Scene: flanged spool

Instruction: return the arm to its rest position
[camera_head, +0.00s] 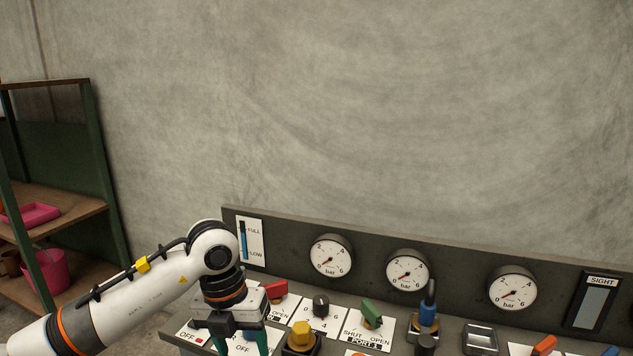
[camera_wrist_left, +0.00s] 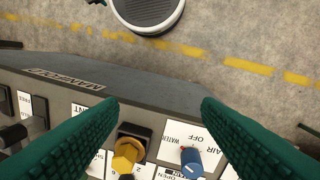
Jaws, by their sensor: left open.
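My left arm (camera_head: 150,290) reaches in from the left in the head view and bends down at its wrist over the left end of the control panel. Its gripper (camera_head: 243,344) has green fingers pointing down, partly cut off by the lower edge. In the left wrist view the gripper (camera_wrist_left: 160,105) is open, with nothing between its fingers. Beyond the fingers lie a yellow hexagonal knob (camera_wrist_left: 128,155) on a dark block and a blue knob (camera_wrist_left: 191,160) on a plate marked AIR, OFF and WATER. My right gripper is not in view.
The panel's upright back (camera_head: 457,265) carries several round gauges. A red handle (camera_head: 277,290), a black dial (camera_head: 321,303) and a green handle (camera_head: 371,312) stand near the gripper. A green shelf rack (camera_head: 95,150) stands at the left. The space above the panel is clear.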

